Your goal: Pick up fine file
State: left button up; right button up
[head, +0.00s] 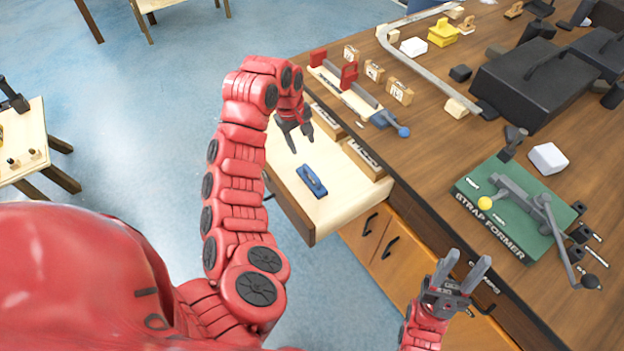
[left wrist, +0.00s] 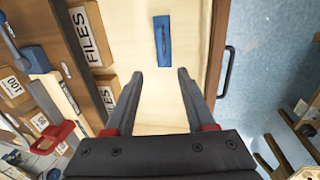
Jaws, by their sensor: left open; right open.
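A small blue piece (head: 312,180) with a dark slim strip along it lies on the pale floor of the open drawer (head: 325,211). It also shows in the left wrist view (left wrist: 162,42), where the strip looks like a thin file. I cannot read any mark on it. My left gripper (head: 301,142) is open and empty above the drawer, apart from the blue piece. In the left wrist view its fingers (left wrist: 158,79) point toward the blue piece, which lies beyond their tips. My right gripper (head: 470,259) is open and empty in front of the bench's front edge.
Wooden boxes labelled FILES (left wrist: 90,32) stand along one side in the drawer. The drawer floor around the blue piece is clear.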

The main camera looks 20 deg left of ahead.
pick_arm(q)
jog(key=b, duration=0.3)
send_near(310, 171)
jog(key=f, duration=0.3)
jog(key=d+f+p, duration=0.1)
jog(key=shift+w+d+f, duration=0.1)
jog(key=shift+w+f, duration=0.15)
jog(key=shift+w, duration=0.1)
jog(key=shift+f, duration=0.35)
jog(key=shift+w+f, duration=0.15)
jog(key=shift+f, duration=0.15)
jog(key=f+p, duration=0.1)
jog(key=f, duration=0.1)
jog(key=w+f, duration=0.1)
jog(key=shift+f+p, duration=0.35)
jog(key=shift+f, duration=0.5)
grip_shut()
